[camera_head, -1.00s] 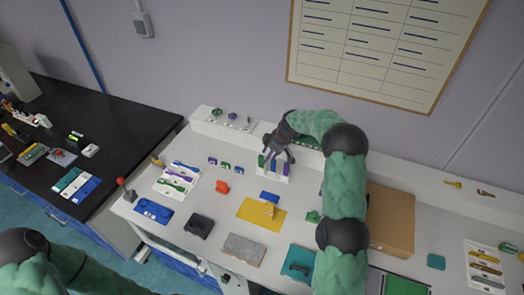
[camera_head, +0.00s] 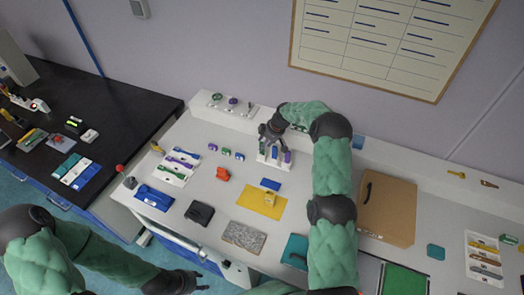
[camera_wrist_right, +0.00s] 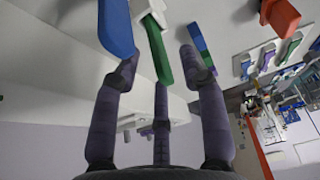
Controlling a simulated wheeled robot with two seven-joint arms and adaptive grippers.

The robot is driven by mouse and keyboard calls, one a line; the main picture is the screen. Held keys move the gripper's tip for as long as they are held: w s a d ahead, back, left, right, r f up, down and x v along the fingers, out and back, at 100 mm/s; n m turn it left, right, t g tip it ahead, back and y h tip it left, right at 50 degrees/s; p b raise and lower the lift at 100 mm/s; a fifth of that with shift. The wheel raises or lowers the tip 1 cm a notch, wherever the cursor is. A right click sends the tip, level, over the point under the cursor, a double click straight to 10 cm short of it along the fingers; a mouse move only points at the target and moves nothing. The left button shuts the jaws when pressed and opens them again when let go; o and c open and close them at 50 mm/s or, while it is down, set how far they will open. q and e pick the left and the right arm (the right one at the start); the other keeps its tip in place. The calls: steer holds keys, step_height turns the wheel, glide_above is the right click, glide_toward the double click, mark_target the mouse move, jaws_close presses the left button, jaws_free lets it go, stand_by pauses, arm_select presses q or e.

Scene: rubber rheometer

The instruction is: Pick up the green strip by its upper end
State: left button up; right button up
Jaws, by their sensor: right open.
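The green strip (camera_wrist_right: 161,58) shows at the top of the right wrist view, with its near end between the spread fingers. A blue strip (camera_wrist_right: 115,28) is beside it on the left, close to one finger. A blue, green and purple piece (camera_wrist_right: 199,42) is on the right. In the head view, a white holder (camera_head: 275,163) carries upright strips. My right gripper (camera_wrist_right: 160,75) is open over the holder and does not visibly grip anything. My left gripper (camera_head: 190,283) is low in the head view, away from the strips; its finger opening is unclear.
A brown board (camera_head: 387,211) lies to the right of my right arm. A white ledge (camera_head: 225,114) runs behind. Several small coloured pieces lie left of the holder.

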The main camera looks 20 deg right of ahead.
steer(key=shift+x, duration=1.7)
steer(key=shift+d, duration=0.1)
jaws_close()
